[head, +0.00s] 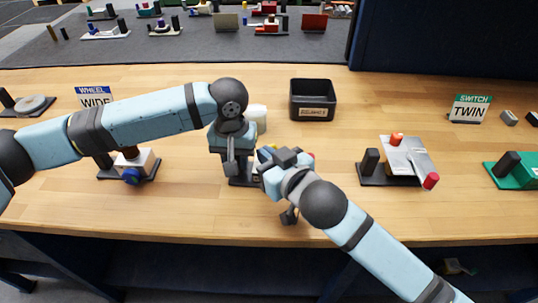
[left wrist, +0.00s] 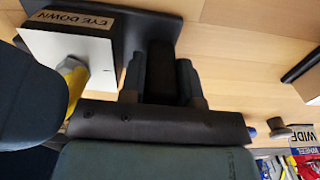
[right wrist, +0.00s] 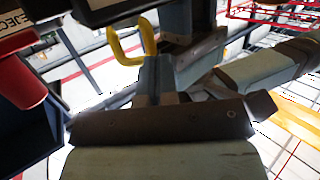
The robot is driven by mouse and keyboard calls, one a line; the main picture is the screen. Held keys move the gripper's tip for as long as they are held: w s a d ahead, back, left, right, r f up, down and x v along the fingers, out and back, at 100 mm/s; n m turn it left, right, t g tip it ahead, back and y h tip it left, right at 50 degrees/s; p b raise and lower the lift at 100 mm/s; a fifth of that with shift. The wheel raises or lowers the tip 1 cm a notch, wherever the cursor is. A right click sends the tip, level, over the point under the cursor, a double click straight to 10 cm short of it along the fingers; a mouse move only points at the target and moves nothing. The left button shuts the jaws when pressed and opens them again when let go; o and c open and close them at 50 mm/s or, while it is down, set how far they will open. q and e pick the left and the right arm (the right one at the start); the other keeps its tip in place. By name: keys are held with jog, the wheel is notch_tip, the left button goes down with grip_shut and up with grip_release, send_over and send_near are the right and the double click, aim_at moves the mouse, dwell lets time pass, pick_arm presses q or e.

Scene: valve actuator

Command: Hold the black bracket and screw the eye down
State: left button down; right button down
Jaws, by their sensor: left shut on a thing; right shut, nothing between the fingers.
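The black bracket (left wrist: 162,72) stands upright on the black base of the fixture labelled EYE DOWN (left wrist: 75,22). My left gripper (head: 231,168) is shut on the bracket, with one finger on each side in the left wrist view. The yellow eye (right wrist: 136,42) is a bent loop just beyond my right gripper (right wrist: 155,75). It also shows by the white block (left wrist: 70,58) in the left wrist view. My right gripper is shut and empty close to the eye; I cannot tell whether they touch. In the head view the arms hide most of the fixture.
A black tray (head: 313,100) stands behind the grippers. A fixture with a white block (head: 133,160) stands left, and one with a tilted grey plate (head: 405,157) right. A red cylinder (right wrist: 20,75) is near the right gripper. The front table strip is mostly clear.

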jog(key=shift+m+t+h, duration=0.6)
jog(key=shift+m+h, duration=0.4)
